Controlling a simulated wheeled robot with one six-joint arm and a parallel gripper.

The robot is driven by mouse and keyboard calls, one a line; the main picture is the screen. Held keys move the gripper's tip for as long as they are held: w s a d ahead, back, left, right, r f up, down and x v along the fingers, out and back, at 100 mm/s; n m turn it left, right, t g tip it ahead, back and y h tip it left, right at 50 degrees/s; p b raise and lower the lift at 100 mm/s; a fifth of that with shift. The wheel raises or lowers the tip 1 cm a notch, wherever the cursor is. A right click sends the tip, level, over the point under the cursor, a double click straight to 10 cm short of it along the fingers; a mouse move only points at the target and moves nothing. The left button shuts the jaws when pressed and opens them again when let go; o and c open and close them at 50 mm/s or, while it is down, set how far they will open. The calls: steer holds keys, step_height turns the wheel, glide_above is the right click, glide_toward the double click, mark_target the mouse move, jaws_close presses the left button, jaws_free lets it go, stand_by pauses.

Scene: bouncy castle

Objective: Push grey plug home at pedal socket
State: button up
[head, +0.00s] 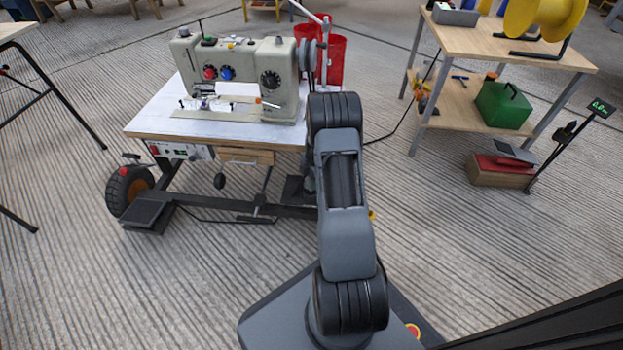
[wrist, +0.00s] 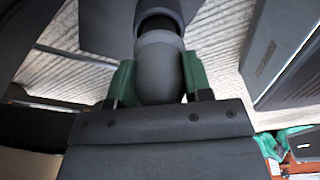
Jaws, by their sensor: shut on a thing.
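In the wrist view my gripper (wrist: 158,88) has its green finger pads on both sides of a rounded grey plug (wrist: 158,65) and is shut on it. A dark round part shows at the plug's far end, at the top of the view. I cannot tell whether it is the pedal socket or how deep the plug sits. In the head view my arm hides the gripper and plug. The arm reaches to the right side of the sewing machine table (head: 140,122), which bears the beige sewing machine (head: 240,75).
A black foot pedal (head: 147,213) is at the table's lower left, near a wheel (head: 128,188). Red bins (head: 333,58) stand behind the table. A wooden bench (head: 480,45) with a green box (head: 503,107) is at right. Ribbed floor lies open between them.

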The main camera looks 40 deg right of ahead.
steer(key=shift+f+b, duration=0.95)
steer(key=shift+f, duration=0.2)
stand_by(0.9)
steer(key=o, duration=1)
steer(key=shift+o, duration=0.2)
steer(key=r+p, duration=0.2)
steer(key=r, duration=0.2)
steer(key=d+r+p, duration=0.1)
steer(key=r+p, duration=0.1)
steer(key=r, duration=0.3)
steer(key=r+p, duration=0.2)
steer(key=r, duration=0.2)
steer(key=shift+s+d+r, duration=0.1)
steer(key=shift+d+r, duration=0.25)
steer(key=shift+r, duration=0.1)
